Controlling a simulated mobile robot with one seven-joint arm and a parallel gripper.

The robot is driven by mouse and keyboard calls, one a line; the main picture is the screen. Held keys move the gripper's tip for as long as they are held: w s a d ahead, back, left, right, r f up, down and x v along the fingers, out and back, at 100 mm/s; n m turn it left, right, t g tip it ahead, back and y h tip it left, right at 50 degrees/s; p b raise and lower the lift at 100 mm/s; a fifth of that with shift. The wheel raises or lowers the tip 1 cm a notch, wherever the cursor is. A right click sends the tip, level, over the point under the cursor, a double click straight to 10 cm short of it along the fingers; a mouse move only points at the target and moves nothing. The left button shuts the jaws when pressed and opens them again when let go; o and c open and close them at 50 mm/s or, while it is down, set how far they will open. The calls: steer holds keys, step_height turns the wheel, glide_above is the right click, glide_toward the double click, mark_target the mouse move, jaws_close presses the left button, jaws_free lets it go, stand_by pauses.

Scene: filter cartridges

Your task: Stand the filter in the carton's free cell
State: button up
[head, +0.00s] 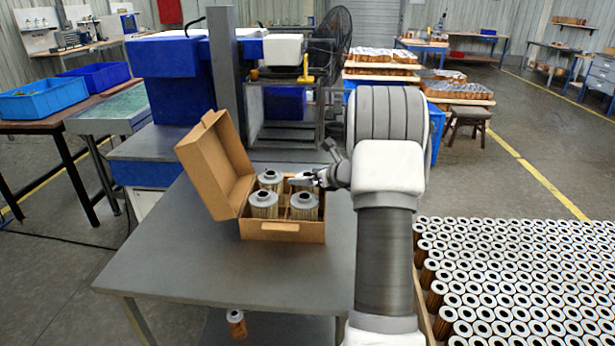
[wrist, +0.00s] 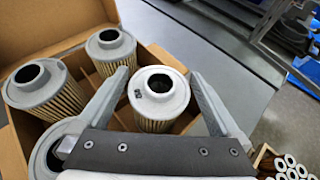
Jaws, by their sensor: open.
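The open cardboard carton (head: 282,231) stands on the grey table with its lid tipped back to the left. Grey-capped pleated filters stand in its cells: front left (head: 264,204), front right (head: 304,206) and back left (head: 270,180). The filter (wrist: 158,98) with a paler cap and a small dark mark is in the back right cell, about level with the others; its lower part is hidden. My gripper (wrist: 160,76) is open, with one finger on each side of this filter. In the head view my gripper (head: 308,181) partly covers it.
Another filter (head: 236,324) shows low under the table's front edge. A large batch of filters (head: 520,270) stands at the right. The table (head: 190,260) is clear in front and left of the carton. A machine frame (head: 280,120) rises behind it.

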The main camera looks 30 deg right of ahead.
steer(key=shift+r, duration=0.35)
steer(key=p+v, duration=0.2)
steer(key=v, duration=1)
steer(key=shift+r, duration=0.2)
steer(key=s+a+r+n+g+y+p, duration=0.1)
steer(key=s+a+r+n+g, duration=0.15)
steer(key=a+n, duration=0.45)
steer(key=s+a+r+n+g+y+p, duration=0.15)
steer(key=a+r+n, duration=0.25)
steer(key=a, duration=0.4)
steer(key=s+a+r+n+g+p, duration=0.1)
steer(key=s+a+r+n+p, duration=0.15)
steer(key=a+n, duration=0.45)
steer(key=s+a+r+n+g+h+p, duration=0.1)
steer(key=s+a+r+n+h+p, duration=0.1)
steer(key=s+a+n, duration=0.3)
steer(key=s+a+r+n+g+h+p, duration=0.1)
steer(key=s+a+r+n, duration=0.4)
steer(key=s+n, duration=0.6)
steer(key=s+h+p, duration=0.1)
steer(key=s, duration=0.2)
steer(key=shift+s+r, duration=0.35)
steer(key=shift+s, duration=0.05)
